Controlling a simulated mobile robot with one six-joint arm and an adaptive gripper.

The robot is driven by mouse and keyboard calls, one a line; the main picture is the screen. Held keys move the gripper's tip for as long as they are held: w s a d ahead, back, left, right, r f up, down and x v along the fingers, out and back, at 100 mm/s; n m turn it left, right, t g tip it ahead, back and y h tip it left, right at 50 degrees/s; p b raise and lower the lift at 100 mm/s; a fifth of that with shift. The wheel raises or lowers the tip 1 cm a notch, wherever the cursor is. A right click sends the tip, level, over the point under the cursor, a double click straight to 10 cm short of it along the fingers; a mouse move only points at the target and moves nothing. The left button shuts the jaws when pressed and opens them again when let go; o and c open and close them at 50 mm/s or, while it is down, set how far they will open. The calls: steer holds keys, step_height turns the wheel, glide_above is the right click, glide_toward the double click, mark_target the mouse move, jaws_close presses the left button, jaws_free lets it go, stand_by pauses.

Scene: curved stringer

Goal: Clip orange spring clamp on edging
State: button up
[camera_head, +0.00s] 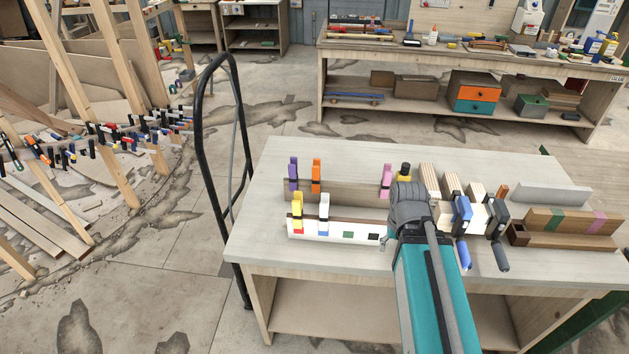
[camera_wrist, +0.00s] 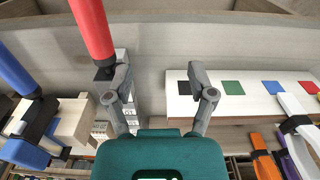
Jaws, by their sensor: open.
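The orange spring clamp (camera_head: 316,176) stands upright on a long brown strip on the workbench, right of a purple clamp (camera_head: 293,174). It shows in part at the lower right of the wrist view (camera_wrist: 258,142). In front lies a white strip (camera_head: 345,232) with coloured squares, also in the wrist view (camera_wrist: 235,106). I cannot tell which strip is the edging. My gripper (camera_wrist: 163,88) is open, its fingers spread apart with nothing between them, left of the orange clamp in the wrist view. In the head view my arm hides its fingers.
A curved row of clamps (camera_head: 120,135) is far left. The bench's left end (camera_head: 262,215) is clear.

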steer(key=shift+o, duration=1)
steer(key=shift+w+a+r, duration=0.15)
steer(key=shift+w+r, duration=0.15)
steer(key=shift+w, duration=0.05)
steer(key=n+p, duration=1.7)
steer(key=n, duration=0.1)
glide_toward(317, 159)
steer(key=s, duration=0.2)
steer(key=shift+r, duration=0.25)
steer(key=shift+f, duration=0.1)
step_height(317, 159, down, 8)
steer(key=b, duration=0.9)
steer(key=shift+f, duration=0.2)
steer(key=shift+f, duration=0.15)
